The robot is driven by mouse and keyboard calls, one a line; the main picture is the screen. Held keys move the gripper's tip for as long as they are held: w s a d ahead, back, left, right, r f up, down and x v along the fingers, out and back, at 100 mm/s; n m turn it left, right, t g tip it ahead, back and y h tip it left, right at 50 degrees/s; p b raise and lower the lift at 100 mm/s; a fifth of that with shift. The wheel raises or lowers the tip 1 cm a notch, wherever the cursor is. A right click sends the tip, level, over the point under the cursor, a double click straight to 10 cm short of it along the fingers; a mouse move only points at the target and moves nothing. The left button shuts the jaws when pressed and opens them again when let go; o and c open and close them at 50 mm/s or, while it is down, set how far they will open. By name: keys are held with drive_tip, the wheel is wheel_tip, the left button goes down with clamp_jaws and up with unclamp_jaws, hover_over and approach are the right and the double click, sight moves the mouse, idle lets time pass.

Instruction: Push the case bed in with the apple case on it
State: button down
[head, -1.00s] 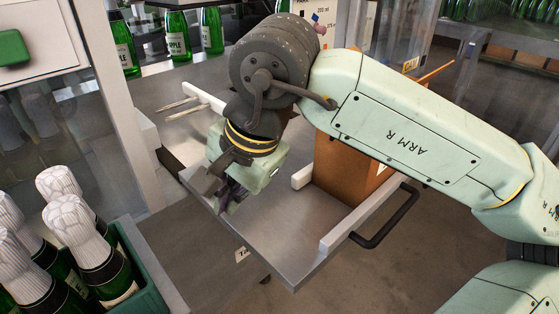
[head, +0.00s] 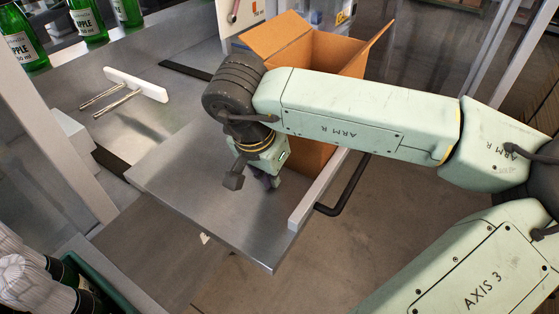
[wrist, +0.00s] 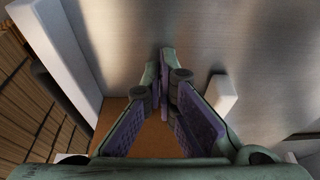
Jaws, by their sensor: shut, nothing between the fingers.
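The case bed (head: 215,205) is a flat steel tray that sticks out past the bench. It has a pale rail (head: 320,187) and a black handle (head: 345,193) at its right edge. The apple case (head: 340,55) is a brown cardboard box with its flaps open; it stands on the bed, partly behind my arm. My gripper (head: 268,182) points down over the bed beside the case. In the wrist view its fingers (wrist: 167,75) are shut and empty, with cardboard (wrist: 150,142) below them and the rail (wrist: 58,55) to the left. I cannot tell whether the fingertips touch anything.
Green bottles (head: 88,20) stand on the bench at the upper left. A white bar with two metal rods (head: 135,85) lies on the steel top. White-topped bottles in a green crate (head: 85,285) are at the lower left. The bed's left part is clear.

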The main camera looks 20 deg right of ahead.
sight(286, 170)
drive_tip(key=shift+w+d+r+p, duration=0.25)
drive_tip(key=shift+w+d+p, duration=0.1)
drive_tip(key=shift+w+d, duration=0.7)
drive_tip(key=shift+d+f, duration=0.1)
drive_tip(key=shift+d, duration=0.1)
drive_tip(key=shift+w+d+f+b, duration=0.2)
drive_tip(key=shift+w+d+b, duration=0.15)
drive_tip(key=shift+b, duration=0.45)
drive_tip(key=shift+w+d+r, duration=0.1)
drive_tip(key=shift+d+r, duration=0.2)
drive_tip(key=shift+r, duration=0.05)
drive_tip(key=shift+a, duration=0.1)
